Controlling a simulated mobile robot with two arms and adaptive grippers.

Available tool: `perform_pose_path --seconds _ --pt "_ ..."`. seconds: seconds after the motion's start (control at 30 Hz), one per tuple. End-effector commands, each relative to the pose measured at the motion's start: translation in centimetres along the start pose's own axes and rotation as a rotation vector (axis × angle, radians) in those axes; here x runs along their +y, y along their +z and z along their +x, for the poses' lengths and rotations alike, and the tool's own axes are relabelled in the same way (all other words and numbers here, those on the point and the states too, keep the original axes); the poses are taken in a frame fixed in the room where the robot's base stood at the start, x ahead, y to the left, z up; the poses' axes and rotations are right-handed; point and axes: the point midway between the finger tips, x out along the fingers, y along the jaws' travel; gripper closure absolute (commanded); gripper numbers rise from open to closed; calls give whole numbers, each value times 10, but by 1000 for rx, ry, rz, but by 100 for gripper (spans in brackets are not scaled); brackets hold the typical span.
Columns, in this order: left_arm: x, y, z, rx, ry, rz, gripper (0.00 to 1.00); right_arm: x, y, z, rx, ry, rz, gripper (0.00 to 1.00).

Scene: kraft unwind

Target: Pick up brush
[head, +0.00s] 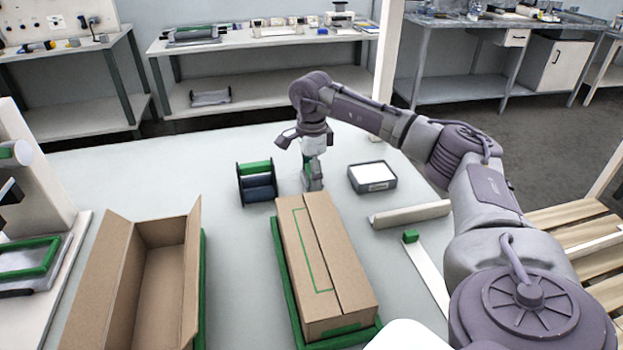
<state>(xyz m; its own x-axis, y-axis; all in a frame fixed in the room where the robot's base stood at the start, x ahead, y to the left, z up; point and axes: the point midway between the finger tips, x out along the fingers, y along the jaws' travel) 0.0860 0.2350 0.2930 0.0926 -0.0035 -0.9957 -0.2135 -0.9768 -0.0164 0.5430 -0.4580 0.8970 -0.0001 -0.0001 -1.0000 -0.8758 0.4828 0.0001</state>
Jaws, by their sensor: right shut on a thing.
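My right arm reaches in from the right, and its gripper (309,154) points down over the far part of the light table. The gripper is shut on a small upright thing, which I take to be the brush (314,181). The brush shows as a grey piece below the fingers, with its lower end at or close to the table top; I cannot tell whether it touches. Its upper part is hidden by the gripper. My left gripper is not in view.
A spool with dark and green parts (257,186) stands left of the gripper, and a grey tray (372,177) lies to the right. A closed carton (322,265) is in front, an open carton (165,280) at left. A pale bar (410,214) lies at right.

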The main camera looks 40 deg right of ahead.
Motion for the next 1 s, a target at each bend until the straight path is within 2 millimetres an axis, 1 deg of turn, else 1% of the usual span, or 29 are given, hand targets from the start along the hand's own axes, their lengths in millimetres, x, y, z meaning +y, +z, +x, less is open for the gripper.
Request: perform_pose_path --seconds 0.2,0.37,0.47,0.57,0.6,0.67,0.8,1.0 --pt "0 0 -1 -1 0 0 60 0 0 -2 -1 0 0 62" --pt "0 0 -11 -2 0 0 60 0 0 -12 -1 0 0 62" --pt "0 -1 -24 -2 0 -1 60 0 0 -25 -1 0 0 62" --pt "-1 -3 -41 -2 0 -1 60 0 0 -42 0 0 0 62" --pt "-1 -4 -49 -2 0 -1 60 0 0 -51 0 0 0 62" --pt "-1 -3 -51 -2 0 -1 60 5 -15 -54 3 1 4 62" --pt "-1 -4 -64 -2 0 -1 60 17 -44 -72 3 1 4 62" --pt "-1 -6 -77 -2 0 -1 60 31 -80 -94 2 0 4 62"
